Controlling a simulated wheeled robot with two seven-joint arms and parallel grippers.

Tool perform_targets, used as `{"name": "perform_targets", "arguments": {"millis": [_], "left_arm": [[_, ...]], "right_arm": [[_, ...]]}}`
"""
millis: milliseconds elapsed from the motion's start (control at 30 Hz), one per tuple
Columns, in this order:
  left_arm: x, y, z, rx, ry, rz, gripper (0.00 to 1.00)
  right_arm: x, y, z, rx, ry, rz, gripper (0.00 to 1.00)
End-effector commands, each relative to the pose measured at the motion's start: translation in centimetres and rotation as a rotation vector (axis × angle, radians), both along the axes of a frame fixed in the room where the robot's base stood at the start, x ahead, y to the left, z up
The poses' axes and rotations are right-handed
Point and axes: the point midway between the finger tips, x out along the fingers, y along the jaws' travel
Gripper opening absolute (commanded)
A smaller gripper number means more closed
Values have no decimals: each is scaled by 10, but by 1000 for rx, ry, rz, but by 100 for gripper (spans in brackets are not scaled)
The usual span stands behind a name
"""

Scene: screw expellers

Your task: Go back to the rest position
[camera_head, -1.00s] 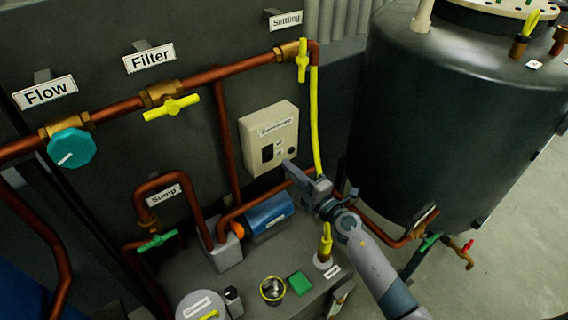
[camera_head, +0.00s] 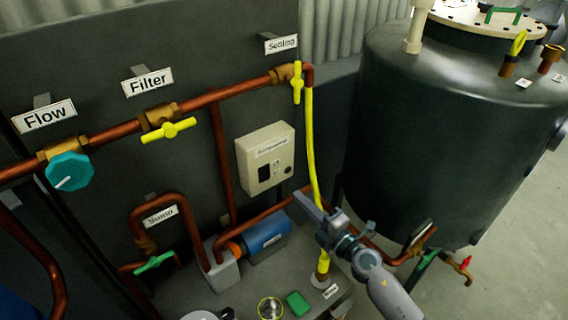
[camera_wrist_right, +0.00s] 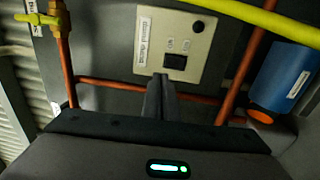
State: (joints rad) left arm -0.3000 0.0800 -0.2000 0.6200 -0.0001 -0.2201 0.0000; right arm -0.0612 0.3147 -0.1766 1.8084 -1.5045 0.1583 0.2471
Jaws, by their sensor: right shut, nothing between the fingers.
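My right gripper (camera_head: 312,206) is in the lower right of the head view, at the end of my right arm. Its fingers are shut and empty. They point up and left, toward the beige switch box (camera_head: 265,158) on the dark panel, and are apart from it. In the right wrist view the shut fingers (camera_wrist_right: 159,90) show just below the switch box (camera_wrist_right: 175,45), with its dark switch and round button. The yellow hose passes close by the gripper in the head view. My left gripper is not in either view.
A yellow hose (camera_head: 311,140) runs down from the Settling valve (camera_head: 297,82). A blue pump (camera_head: 267,236) and copper pipes sit left of the gripper. A big dark tank (camera_head: 450,130) stands at the right. Bare floor (camera_head: 500,270) shows at lower right.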

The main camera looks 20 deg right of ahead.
Motion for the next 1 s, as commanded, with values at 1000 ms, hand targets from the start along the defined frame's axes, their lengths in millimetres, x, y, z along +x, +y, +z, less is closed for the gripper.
{"name": "perform_targets", "arguments": {"millis": [1000], "left_arm": [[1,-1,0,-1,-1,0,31]], "right_arm": [[-142,-66,-376,563,800,-470,0]]}}
